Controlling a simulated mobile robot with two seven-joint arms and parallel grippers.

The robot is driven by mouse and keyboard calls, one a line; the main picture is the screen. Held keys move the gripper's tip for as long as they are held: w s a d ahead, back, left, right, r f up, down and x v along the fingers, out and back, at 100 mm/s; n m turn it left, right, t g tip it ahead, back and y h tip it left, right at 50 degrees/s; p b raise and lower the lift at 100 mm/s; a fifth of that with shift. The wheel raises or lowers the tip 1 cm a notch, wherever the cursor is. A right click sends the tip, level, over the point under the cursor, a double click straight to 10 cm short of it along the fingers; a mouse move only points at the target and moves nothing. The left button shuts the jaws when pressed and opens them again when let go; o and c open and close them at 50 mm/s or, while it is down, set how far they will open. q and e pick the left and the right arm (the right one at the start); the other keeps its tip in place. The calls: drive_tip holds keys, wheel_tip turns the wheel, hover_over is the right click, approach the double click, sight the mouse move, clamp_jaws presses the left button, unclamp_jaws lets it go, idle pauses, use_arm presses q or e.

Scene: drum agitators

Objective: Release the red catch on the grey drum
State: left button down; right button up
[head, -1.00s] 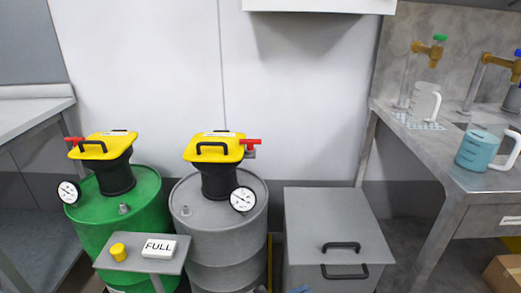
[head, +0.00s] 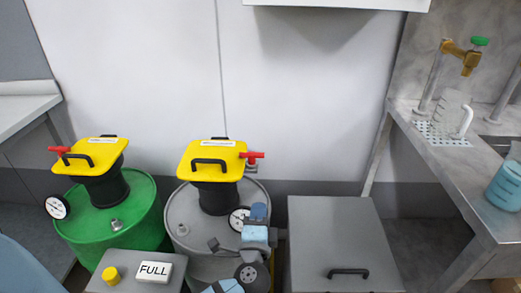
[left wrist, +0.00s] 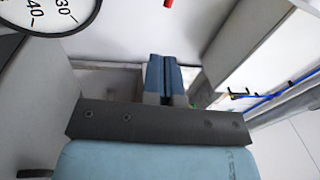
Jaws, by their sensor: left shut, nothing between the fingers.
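The grey drum (head: 183,236) stands left of centre in the head view, with a black neck and a yellow lid (head: 212,153). Its red catch (head: 251,156) sticks out at the right side of the lid. My left gripper (head: 258,211) is below the catch, beside the dial gauge (head: 238,219), apart from the catch. Its blue fingers are shut and empty, also in the left wrist view (left wrist: 165,78). There a red piece (left wrist: 169,3), probably the catch, shows at the top edge. My arm hides part of the drum's front.
A green drum (head: 148,225) with its own red catch (head: 58,149) stands to the left. A stand with a FULL sign (head: 154,271) and yellow button (head: 112,275) is in front. A grey lidded box (head: 335,235) is close on the right. A bench (head: 455,180) holds cups.

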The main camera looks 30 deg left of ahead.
sight(260, 157)
use_arm(q)
drive_tip(key=shift+w+a+r+y, duration=0.15)
drive_tip(key=shift+a+r+y, duration=0.2)
drive_tip(key=shift+y, duration=0.25)
use_arm(e)
drive_tip(key=shift+f, duration=0.2)
use_arm(q)
drive_tip(key=x, duration=1.4)
use_arm(e)
drive_tip(key=shift+w+a+r, duration=0.15)
drive_tip(key=shift+a+r, duration=0.05)
drive_tip(key=shift+r, duration=0.1)
use_arm(q)
drive_tip(key=shift+w+f+b, duration=0.1)
drive_tip(key=shift+w+b, duration=0.05)
drive_tip(key=shift+b, duration=0.15)
use_arm(e)
drive_tip(key=shift+w+d, duration=0.1)
drive_tip(key=shift+d, duration=0.05)
